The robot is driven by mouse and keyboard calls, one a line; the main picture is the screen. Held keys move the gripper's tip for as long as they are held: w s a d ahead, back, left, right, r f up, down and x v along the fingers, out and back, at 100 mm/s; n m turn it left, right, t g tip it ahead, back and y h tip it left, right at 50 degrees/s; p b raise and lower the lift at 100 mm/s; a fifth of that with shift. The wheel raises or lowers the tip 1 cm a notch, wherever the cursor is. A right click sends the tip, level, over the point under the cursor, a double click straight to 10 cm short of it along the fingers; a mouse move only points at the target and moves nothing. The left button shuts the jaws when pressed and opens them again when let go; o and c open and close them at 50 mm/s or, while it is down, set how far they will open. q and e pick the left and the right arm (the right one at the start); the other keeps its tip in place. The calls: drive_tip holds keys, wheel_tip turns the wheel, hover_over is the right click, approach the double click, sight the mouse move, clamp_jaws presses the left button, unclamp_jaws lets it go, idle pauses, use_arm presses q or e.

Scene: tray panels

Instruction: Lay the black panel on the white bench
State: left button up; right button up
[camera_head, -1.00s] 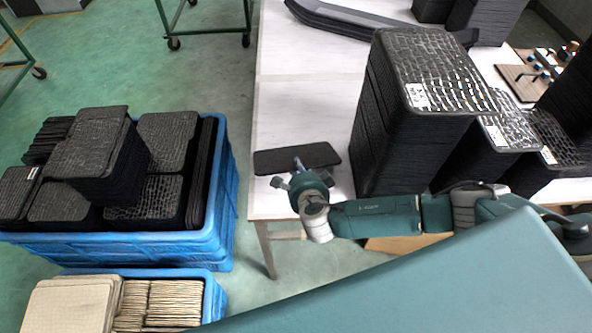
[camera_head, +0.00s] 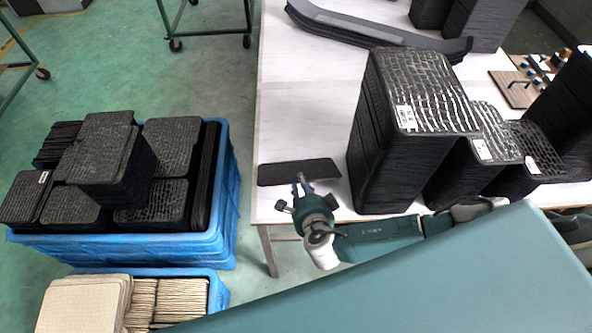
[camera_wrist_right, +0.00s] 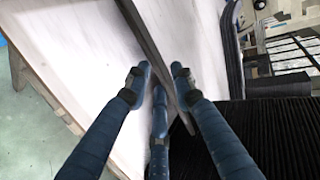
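The black panel (camera_head: 290,172) shows in the head view as a thin, dark, foreshortened slab at the bench's front left corner. The white bench (camera_head: 305,100) shows bare behind it. My right gripper (camera_head: 302,186) is at the panel's near edge. In the wrist view the panel (camera_wrist_right: 153,45) is edge-on between the fingers of my right gripper (camera_wrist_right: 160,85), one finger on its right and two on its left, so the gripper looks shut on it. Pale bench top (camera_wrist_right: 85,45) shows on both sides of the panel. Whether the panel touches the bench is unclear. My left gripper is out of view.
A tall stack of black panels (camera_head: 415,95) stands close to the right, with more stacks behind it. Long dark strips (camera_head: 370,30) lie at the bench's far side. A blue crate (camera_head: 125,250) of black panels stands left on the floor. The bench's middle left is clear.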

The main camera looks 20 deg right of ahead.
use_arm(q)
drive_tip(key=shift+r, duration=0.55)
use_arm(e)
drive_tip(key=shift+s+a+r, duration=0.1)
drive_tip(key=shift+s+r, duration=0.2)
drive_tip(key=shift+s, duration=0.25)
use_arm(q)
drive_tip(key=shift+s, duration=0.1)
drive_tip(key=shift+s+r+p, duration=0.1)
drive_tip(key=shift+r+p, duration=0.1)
drive_tip(key=shift+p, duration=0.2)
use_arm(e)
wheel_tip(320, 180, up, 7)
drive_tip(key=s, duration=0.2)
drive_tip(key=shift+s+a+r, duration=0.15)
drive_tip(key=shift+s+r, duration=0.05)
drive_tip(key=shift+s, duration=0.1)
